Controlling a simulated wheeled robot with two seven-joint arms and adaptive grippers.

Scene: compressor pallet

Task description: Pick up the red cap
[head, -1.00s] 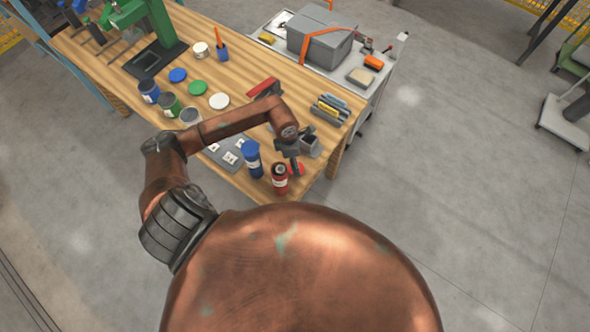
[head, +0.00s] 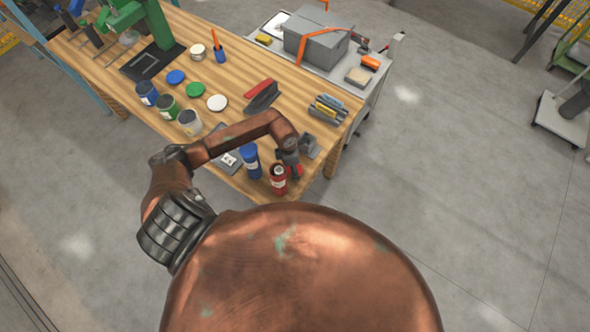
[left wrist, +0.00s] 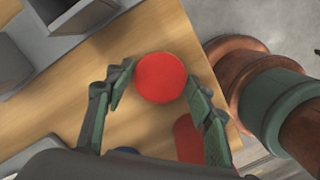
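The round red cap (left wrist: 161,77) lies on the wooden table near its front corner, and it also shows in the head view (head: 297,171), partly covered by my left gripper. My left gripper (left wrist: 157,100) is open, with one finger on each side of the cap and a gap visible at the left finger; the right finger is close to the cap's edge. I cannot tell whether the fingers are down at cap height. In the head view the gripper (head: 291,166) is over the cap. My right gripper is not in view.
A red can (head: 278,180) stands right beside the cap and also shows in the left wrist view (left wrist: 188,140). A blue can (head: 250,161) stands left of it. A grey holder (head: 309,146) is behind. The table's front edge is close.

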